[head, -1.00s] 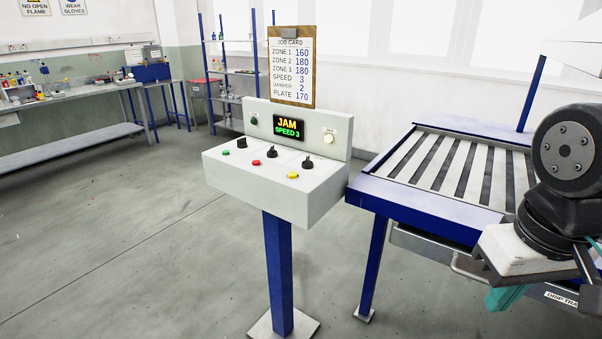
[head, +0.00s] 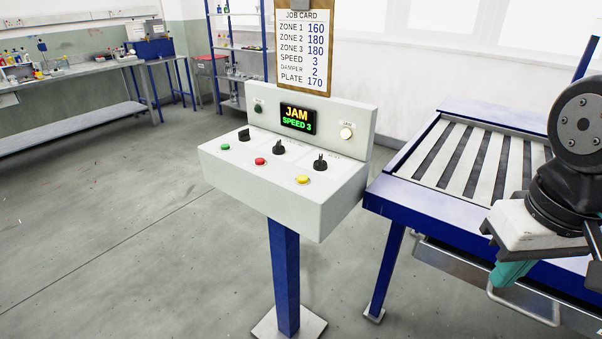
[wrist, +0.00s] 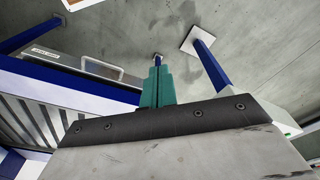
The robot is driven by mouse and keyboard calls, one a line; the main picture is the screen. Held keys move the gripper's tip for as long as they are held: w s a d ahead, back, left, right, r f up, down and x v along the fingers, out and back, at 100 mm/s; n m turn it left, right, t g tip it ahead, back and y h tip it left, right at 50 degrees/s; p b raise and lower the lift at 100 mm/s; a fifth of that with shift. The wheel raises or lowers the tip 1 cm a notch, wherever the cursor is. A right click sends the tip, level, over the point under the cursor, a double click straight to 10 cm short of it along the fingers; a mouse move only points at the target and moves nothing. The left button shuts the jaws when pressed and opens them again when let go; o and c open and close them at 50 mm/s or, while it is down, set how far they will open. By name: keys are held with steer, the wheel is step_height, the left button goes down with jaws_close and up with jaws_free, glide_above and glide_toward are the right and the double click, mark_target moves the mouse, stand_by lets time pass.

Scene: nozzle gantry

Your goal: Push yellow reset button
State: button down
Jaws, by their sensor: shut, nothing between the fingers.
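The yellow button (head: 303,180) sits on the sloped top of a light grey control box (head: 275,185), near its right front, in the head view. A red button (head: 260,161) and a green button (head: 225,147) lie in line to its left, with black knobs behind them. The box's display (head: 297,118) reads JAM, SPEED 3. My gripper (head: 512,272) is at the right of the head view, well apart from the box, over the conveyor table's front. In the wrist view, its teal fingers (wrist: 157,85) are together with nothing between them. The yellow button does not show in the wrist view.
A slatted conveyor table (head: 470,155) with a blue frame stands just right of the box. A handled metal drawer (head: 480,285) is below it. A job card (head: 303,50) stands behind the box. The floor in front and to the left is clear.

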steer(key=w+a+r+t, duration=0.1)
steer(key=w+a, duration=0.2)
steer(key=w, duration=0.3)
steer(key=w+a+r+m+t+y, duration=0.1)
steer(key=w+a, duration=0.1)
steer(key=w, duration=0.4)
steer(key=w+a+r+t, duration=0.1)
steer(key=w+a, duration=0.2)
steer(key=w, duration=0.3)
steer(key=r+m+t+y, duration=0.1)
steer(key=m+t+y, duration=0.2)
steer(key=t, duration=0.1)
glide_above(304, 180)
steer(key=shift+r, duration=0.15)
steer(key=shift+f, duration=4.45)
steer(key=shift+f, duration=0.4)
steer(key=shift+r+n, duration=0.15)
steer(key=shift+n, duration=0.15)
steer(key=shift+r, duration=0.3)
